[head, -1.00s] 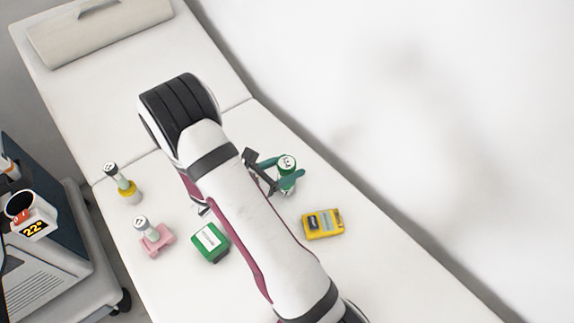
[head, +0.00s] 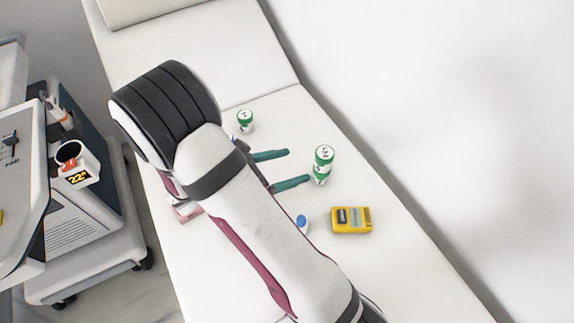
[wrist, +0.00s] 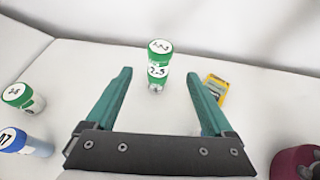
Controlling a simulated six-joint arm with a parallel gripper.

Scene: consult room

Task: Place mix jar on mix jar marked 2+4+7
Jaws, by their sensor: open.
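Two green-and-white jars stand stacked upright, one on the other, on the couch; the stack (head: 322,166) is right of my gripper in the head view. In the wrist view the stack (wrist: 157,68) stands ahead, between the fingertips as seen. Its lid and side carry black numbers that I cannot read surely. My gripper (head: 298,166) is open and empty, its teal fingers pointing at the stack with a gap; it also shows in the wrist view (wrist: 160,75). Another green-lidded jar (head: 245,121) stands farther back, at left in the wrist view (wrist: 20,96).
A blue-topped jar (head: 302,222) is partly behind my arm; a blue jar (wrist: 22,142) shows at the wrist view's left. A yellow device (head: 351,220) lies right of the stack. A pink object (head: 187,213) is mostly hidden.

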